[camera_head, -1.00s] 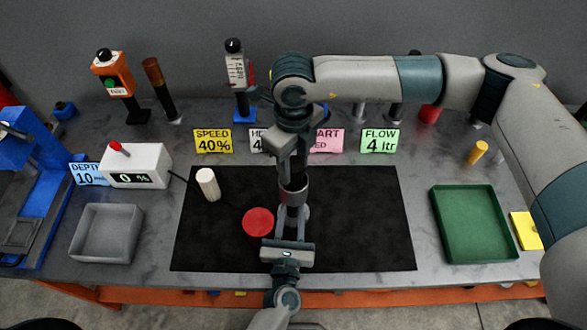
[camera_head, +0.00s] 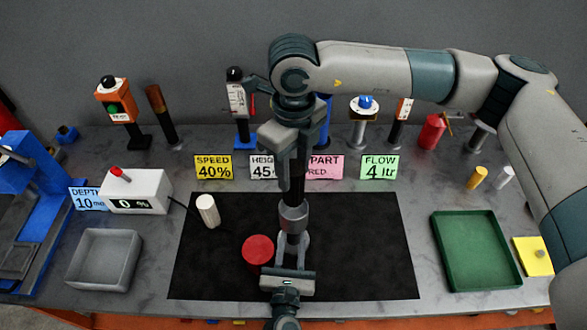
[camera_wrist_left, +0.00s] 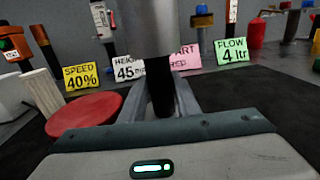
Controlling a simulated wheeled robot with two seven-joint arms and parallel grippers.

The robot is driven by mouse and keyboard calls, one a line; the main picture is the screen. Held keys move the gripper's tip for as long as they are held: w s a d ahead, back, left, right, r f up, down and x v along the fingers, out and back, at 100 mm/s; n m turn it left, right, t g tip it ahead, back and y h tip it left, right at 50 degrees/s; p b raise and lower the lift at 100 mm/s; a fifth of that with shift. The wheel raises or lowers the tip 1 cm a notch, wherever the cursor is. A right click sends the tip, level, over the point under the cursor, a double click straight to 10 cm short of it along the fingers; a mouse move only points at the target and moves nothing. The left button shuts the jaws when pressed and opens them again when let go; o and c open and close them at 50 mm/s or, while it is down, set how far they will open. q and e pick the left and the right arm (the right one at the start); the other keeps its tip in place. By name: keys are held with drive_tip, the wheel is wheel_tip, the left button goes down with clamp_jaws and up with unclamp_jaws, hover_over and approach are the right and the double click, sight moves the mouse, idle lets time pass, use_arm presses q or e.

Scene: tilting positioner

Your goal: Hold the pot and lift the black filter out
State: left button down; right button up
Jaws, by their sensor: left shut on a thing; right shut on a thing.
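The pot (camera_head: 293,216) is a grey metal cylinder upright over the black mat, right of the red disc. My left gripper (camera_head: 292,245) comes in from the front edge and is shut on the pot low down. In the left wrist view the pot (camera_wrist_left: 163,25) rises between its fingers, with a black part below the grey. The black filter (camera_head: 294,188) stands up above the pot's rim as a dark column. My right gripper (camera_head: 294,165) is above the pot, pointing down and shut on the filter. The filter's lower end is hidden.
The black mat (camera_head: 360,250) is mostly clear. On it are a red disc (camera_head: 258,250) and a white cylinder (camera_head: 207,210). A grey tray (camera_head: 104,262) is at left, a green tray (camera_head: 474,250) at right. Label cards (camera_head: 214,167) and upright devices line the back.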

use_arm(q)
drive_tip(key=c, duration=1.3)
unclamp_jaws()
drive_tip(key=shift+r, duration=0.1)
drive_tip(key=shift+o, duration=0.2)
drive_tip(key=s, duration=0.8)
drive_tip(key=s+a, duration=0.1)
drive_tip(key=s, duration=0.3)
use_arm(e)
drive_tip(key=shift+s, duration=0.1)
